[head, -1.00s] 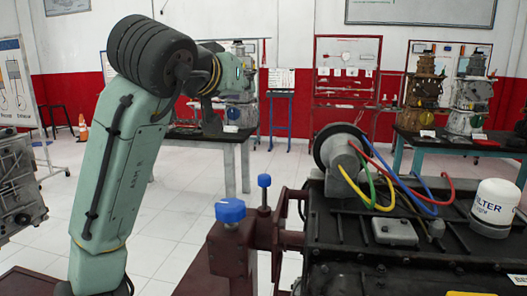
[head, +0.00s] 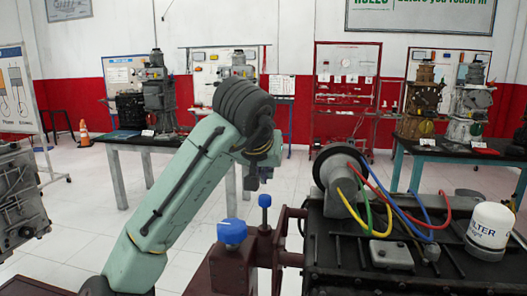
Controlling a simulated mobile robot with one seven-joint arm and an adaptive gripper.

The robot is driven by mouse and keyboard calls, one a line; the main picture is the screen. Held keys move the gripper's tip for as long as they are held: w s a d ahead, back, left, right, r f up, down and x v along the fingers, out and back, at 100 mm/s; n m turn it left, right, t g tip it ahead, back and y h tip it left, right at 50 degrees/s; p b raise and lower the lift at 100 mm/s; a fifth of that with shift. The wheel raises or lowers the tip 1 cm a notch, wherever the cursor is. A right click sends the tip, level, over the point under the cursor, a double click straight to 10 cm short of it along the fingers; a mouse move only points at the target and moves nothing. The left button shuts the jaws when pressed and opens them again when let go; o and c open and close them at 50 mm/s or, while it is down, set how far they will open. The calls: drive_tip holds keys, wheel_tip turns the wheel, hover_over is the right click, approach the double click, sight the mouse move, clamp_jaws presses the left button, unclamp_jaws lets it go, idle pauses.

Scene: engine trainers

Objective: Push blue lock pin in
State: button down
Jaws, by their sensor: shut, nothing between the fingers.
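Two blue-topped parts stand on the dark red stand in front of the engine. One is a wide blue knob (head: 232,231). The other is a slim blue pin (head: 264,201) just behind it and to its right, standing upright. I cannot tell from its look which one is the lock pin, or how deep either sits. My gripper (head: 251,183) shows small and dark below the wrist of my arm, up and left of the slim pin in the picture. It looks apart from both blue parts. It is shut and holds nothing. The wrist partly hides it.
The black engine (head: 400,265) fills the lower right, with coloured cables and a white filter (head: 492,228) on top. The dark red stand (head: 228,270) is at its left. Tables with engine models stand at the back. The tiled floor between is open.

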sight(266, 201)
drive_tip(key=shift+f, duration=1.35)
drive_tip(key=shift+f, duration=0.1)
wheel_tip(266, 201, down, 5)
drive_tip(key=b, duration=0.3)
drive_tip(key=shift+s+r, duration=0.1)
drive_tip(key=shift+r, duration=0.1)
